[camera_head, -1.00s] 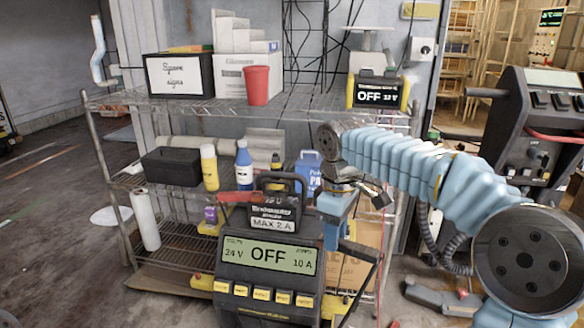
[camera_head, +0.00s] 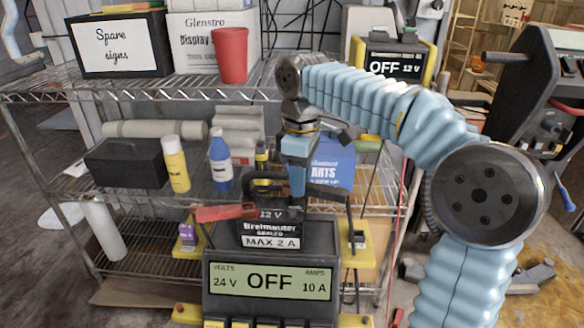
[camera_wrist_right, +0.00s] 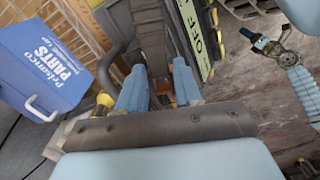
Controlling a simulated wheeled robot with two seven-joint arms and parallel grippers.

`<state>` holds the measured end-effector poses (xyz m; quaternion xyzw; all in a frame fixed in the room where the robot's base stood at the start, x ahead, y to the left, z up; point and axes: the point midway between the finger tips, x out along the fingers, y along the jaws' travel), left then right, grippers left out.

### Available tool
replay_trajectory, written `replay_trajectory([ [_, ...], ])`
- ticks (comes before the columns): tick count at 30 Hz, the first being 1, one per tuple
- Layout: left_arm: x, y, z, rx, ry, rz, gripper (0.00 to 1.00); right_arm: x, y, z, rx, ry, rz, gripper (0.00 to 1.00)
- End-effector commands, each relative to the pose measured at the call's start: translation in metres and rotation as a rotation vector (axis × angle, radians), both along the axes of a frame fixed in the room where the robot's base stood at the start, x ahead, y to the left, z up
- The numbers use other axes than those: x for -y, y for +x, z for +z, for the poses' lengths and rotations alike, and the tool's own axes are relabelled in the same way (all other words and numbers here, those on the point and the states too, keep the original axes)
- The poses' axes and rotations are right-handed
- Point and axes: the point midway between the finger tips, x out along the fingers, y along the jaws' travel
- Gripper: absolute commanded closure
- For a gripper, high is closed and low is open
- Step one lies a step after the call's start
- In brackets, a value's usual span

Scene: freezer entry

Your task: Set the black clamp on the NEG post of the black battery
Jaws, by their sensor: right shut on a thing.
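The black battery (camera_head: 270,228), marked 12 V and MAX 2 A, stands on top of a black charger (camera_head: 213,255) in the head view. The red clamp (camera_head: 227,212) is at the battery's left side. My right gripper (camera_head: 295,194) points down at the battery's right rear part, beside its carry handle. It is shut on the black clamp, which is mostly hidden in the head view. In the right wrist view a dark body, seemingly the black clamp (camera_wrist_right: 152,45), lies between the blue fingers. The NEG post is hidden from me. My left gripper is out of view.
The charger's display reads OFF, 24 V, 10 A. A wire shelf (camera_head: 130,90) stands behind, with a yellow bottle (camera_head: 176,165), a blue bottle (camera_head: 220,165) and a blue parts box (camera_head: 335,165). Another charger (camera_head: 395,65) sits on its top shelf. A dark console stands at right.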

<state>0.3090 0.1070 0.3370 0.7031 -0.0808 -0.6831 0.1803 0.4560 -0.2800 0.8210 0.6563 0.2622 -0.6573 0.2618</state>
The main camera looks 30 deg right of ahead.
Motion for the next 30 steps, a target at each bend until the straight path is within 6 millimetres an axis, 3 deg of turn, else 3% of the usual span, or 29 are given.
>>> replay_trajectory([
  [12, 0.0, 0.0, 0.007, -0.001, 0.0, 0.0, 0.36, 0.001, -0.001, 0.003, 0.0, 0.001, 0.0, 1.0],
  [24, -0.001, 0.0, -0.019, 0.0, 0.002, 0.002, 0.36, 0.001, -0.001, -0.034, 0.0, 0.001, 0.0, 1.0],
  [30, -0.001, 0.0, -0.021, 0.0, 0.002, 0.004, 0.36, 0.001, -0.001, -0.04, 0.0, 0.001, 0.0, 1.0],
])
